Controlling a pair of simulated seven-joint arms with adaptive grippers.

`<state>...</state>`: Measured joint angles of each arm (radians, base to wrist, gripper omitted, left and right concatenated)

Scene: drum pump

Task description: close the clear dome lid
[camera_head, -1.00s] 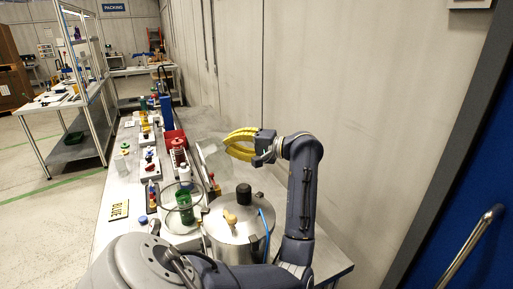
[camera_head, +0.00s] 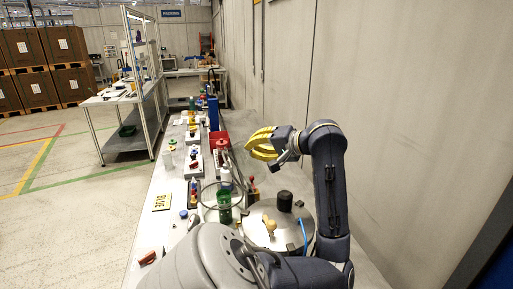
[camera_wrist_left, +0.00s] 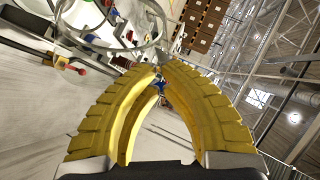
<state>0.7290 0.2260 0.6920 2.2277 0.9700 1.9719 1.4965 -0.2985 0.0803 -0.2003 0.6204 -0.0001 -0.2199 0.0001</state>
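A clear round vessel with a thin rim (camera_head: 204,188) stands on the bench around or in front of a green bottle (camera_head: 224,207). I cannot clearly tell the dome lid from this vessel; a clear ring also shows at the top left of the left wrist view (camera_wrist_left: 109,45). My left gripper (camera_head: 250,146) has curved yellow fingers and is above and behind the vessel, apart from it. In the left wrist view its fingertips (camera_wrist_left: 161,64) meet with nothing between them. My right gripper is out of view.
A metal drum (camera_head: 262,212) with a black cap (camera_head: 285,201) stands right of the vessel, close under my left arm. A red bin (camera_head: 219,141) and several small items line the bench behind. A wall (camera_head: 400,120) bounds the right side.

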